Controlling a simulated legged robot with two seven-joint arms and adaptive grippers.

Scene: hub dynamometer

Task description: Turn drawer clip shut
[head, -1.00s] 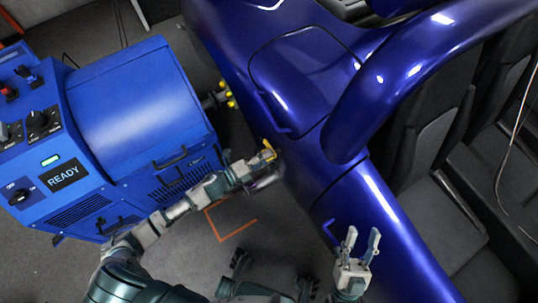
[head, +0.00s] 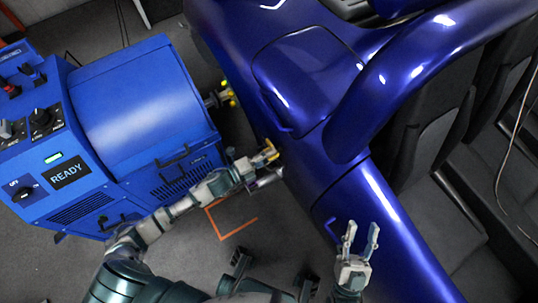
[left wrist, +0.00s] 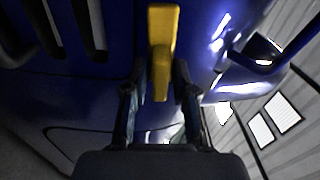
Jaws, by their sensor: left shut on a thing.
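A small yellow clip (head: 270,150) shows at the end of my left arm in the head view, beside the blue car body. My left gripper (head: 266,159) is at it. In the left wrist view the yellow clip (left wrist: 162,45) is an upright bar, its lower end between the two fingertips of my left gripper (left wrist: 160,88), which is shut on it. The clip's mount and any drawer edge are not clear. My right gripper (head: 361,238) is open and empty, in front of the lower blue car body.
A blue dynamometer cabinet (head: 140,100) with a READY display (head: 70,173), knobs and black handles stands at left. Its shaft with yellow-tipped studs (head: 226,95) faces the blue car (head: 310,75). Orange floor marks (head: 237,229) lie on open grey floor below.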

